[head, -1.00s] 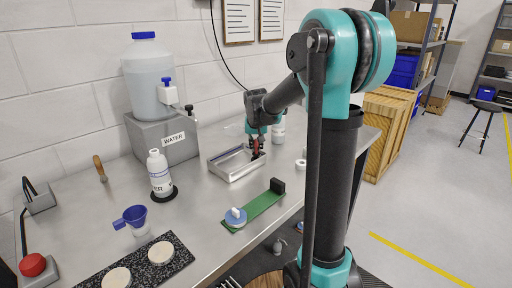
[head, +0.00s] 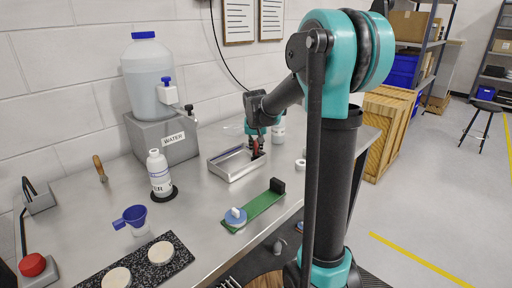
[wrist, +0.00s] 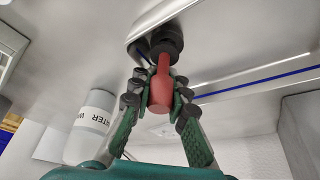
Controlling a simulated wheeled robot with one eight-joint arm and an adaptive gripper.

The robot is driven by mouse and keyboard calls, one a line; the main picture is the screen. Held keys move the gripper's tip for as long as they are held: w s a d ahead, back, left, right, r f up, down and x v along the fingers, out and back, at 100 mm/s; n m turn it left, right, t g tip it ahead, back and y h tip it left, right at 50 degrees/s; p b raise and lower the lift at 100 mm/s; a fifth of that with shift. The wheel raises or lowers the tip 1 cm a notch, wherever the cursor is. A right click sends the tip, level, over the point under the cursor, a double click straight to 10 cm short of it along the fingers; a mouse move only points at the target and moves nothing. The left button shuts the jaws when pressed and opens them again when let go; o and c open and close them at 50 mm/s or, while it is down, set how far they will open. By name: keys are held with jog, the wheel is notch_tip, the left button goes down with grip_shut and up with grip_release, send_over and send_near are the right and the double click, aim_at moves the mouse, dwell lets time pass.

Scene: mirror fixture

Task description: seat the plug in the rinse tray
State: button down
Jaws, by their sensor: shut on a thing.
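The rinse tray (head: 222,172) is a shallow metal tray on the bench. My gripper (head: 257,149) is at its right end, pointing down. In the wrist view my gripper (wrist: 160,95) is shut on the plug (wrist: 161,82), which has a red grip and a dark, round, stepped end. The dark end is at the tray's edge region (wrist: 150,20) in that view. In the head view the plug (head: 256,154) shows only as a small dark and red patch. I cannot tell whether its end touches the tray floor, and the drain opening is hidden.
A white bottle (head: 279,132) stands just behind my gripper. A green board (head: 262,208) with a blue disc and black block lies in front of the tray. A water container (head: 150,85) on a grey block (head: 178,150) stands at the left.

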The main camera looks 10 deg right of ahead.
jog(key=shift+f, duration=0.55)
jog(key=c, duration=1.4)
grip_release()
jog(key=v, duration=1.1)
jog(key=shift+s+r, duration=0.15)
jog(key=shift+r, duration=0.25)
